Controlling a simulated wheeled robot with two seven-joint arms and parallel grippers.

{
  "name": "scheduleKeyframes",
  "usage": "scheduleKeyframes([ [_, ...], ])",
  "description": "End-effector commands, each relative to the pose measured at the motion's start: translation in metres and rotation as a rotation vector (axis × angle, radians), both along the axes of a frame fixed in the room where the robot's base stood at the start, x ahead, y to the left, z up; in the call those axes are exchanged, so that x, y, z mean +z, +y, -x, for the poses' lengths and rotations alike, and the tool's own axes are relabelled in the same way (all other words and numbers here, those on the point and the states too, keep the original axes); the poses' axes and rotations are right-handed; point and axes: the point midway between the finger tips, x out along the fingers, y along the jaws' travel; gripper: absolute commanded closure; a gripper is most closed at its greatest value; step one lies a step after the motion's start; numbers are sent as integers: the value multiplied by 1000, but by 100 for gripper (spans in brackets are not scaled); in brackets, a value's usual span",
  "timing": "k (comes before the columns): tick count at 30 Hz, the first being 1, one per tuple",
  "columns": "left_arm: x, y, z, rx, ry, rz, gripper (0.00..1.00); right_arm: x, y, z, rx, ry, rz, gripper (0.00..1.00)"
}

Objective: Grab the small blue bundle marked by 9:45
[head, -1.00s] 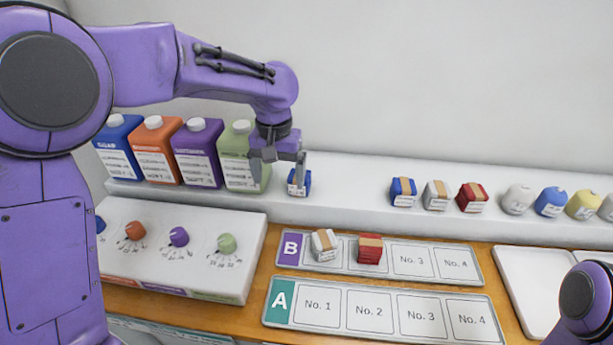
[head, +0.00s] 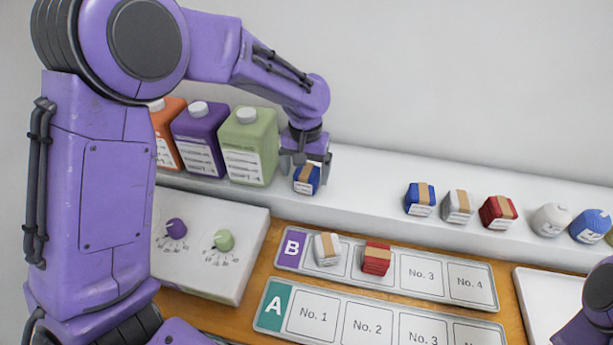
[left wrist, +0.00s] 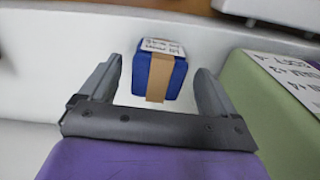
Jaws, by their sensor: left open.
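A small blue bundle (head: 306,181) with a tan band and a white label stands on the white ledge beside the green jug. My left gripper (head: 306,167) is open right above it. In the left wrist view the blue bundle (left wrist: 160,72) shows between the two open fingers (left wrist: 158,65), with a gap on each side. Its label is too small to read surely. A second blue bundle (head: 420,199) with a tan band stands further right on the ledge, its label also unreadable. My right gripper is out of view.
The green jug (head: 247,150) stands close left of my left gripper, with purple (head: 199,145) and orange jugs beyond. A grey (head: 457,206) and a red bundle (head: 497,212) stand right on the ledge. Board B (head: 392,287) holds a white and a red bundle; board A shows none.

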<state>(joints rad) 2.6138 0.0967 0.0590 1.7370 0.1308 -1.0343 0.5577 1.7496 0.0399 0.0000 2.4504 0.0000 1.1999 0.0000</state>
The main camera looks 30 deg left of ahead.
Motion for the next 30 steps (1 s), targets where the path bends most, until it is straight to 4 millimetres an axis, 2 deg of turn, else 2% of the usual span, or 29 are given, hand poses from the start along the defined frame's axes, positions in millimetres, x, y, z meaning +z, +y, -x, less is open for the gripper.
scheduleKeyframes([
  [1, -7, -1, 2, 0, 6, 0, 10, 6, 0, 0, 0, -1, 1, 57],
  [3, -20, -1, 1, 0, 5, 0, 10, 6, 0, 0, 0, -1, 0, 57],
  [6, -29, -1, 1, 1, 2, 0, 10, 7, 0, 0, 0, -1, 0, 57],
  [12, -30, -1, 1, 1, 0, 0, 10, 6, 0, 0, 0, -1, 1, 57],
  [13, -30, -1, 0, 1, 0, 0, 16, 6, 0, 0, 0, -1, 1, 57],
  [15, -30, -1, 1, 1, 0, 0, 39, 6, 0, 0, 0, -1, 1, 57],
  [18, -30, -1, 0, 1, 0, 0, 66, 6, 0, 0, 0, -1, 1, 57],
  [26, -29, -1, 0, 1, 0, 0, 66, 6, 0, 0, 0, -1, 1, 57],
  [30, -22, -1, 0, 0, -3, -1, 66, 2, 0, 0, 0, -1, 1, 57],
])
